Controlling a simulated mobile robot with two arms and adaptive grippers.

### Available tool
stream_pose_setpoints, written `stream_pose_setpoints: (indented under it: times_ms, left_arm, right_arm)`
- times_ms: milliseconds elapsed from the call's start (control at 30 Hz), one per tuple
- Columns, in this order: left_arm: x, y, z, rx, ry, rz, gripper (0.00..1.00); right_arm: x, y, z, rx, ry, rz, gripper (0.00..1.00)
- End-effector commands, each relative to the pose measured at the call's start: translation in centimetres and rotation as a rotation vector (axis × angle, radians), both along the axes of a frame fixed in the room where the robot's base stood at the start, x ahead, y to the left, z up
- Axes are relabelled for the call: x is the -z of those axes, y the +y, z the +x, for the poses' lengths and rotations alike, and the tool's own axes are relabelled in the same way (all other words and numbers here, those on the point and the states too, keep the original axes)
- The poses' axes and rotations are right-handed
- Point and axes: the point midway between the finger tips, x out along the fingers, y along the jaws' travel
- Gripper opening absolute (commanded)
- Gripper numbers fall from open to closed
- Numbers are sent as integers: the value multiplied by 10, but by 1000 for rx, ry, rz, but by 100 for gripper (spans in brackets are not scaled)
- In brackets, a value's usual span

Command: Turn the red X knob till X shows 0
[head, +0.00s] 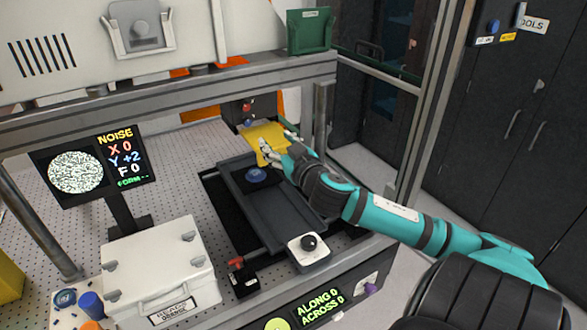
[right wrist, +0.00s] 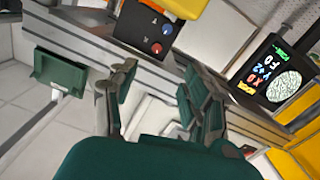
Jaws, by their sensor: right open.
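The display (head: 92,165) reads NOISE, X 0, Y +2, F 0, beside a round speckled picture. It also shows, tilted, in the right wrist view (right wrist: 275,72). The red knob (right wrist: 156,48) sits on a dark control box (right wrist: 148,32) next to a blue knob (right wrist: 167,29). The box shows in the head view (head: 265,104) under the frame's beam. My right gripper (head: 276,145) is open and empty, in front of the box. In the right wrist view its fingers (right wrist: 160,98) stand apart, with the knobs beyond them and no contact visible. My left gripper is out of view.
A yellow part (head: 266,133) lies just behind my right gripper. A dark stage (head: 275,205) with a blue round piece (head: 256,175) lies below it. A white case (head: 158,265) stands at front left. The perforated table (head: 185,150) has bare room left of the stage.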

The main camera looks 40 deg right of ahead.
Motion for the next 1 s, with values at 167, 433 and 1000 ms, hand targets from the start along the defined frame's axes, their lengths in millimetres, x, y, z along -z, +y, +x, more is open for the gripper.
stream_pose_setpoints:
  times_ms: [167, 433, 1000]
  left_arm:
    - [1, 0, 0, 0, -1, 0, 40]
    - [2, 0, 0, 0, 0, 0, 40]
    - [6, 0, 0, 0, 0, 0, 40]
  right_arm:
    - [25, 2, -6, 21, 53, 13, 49]
    - [76, 10, -23, 58, 172, 30, 49]
    - [173, 42, -69, 90, 439, 66, 49]
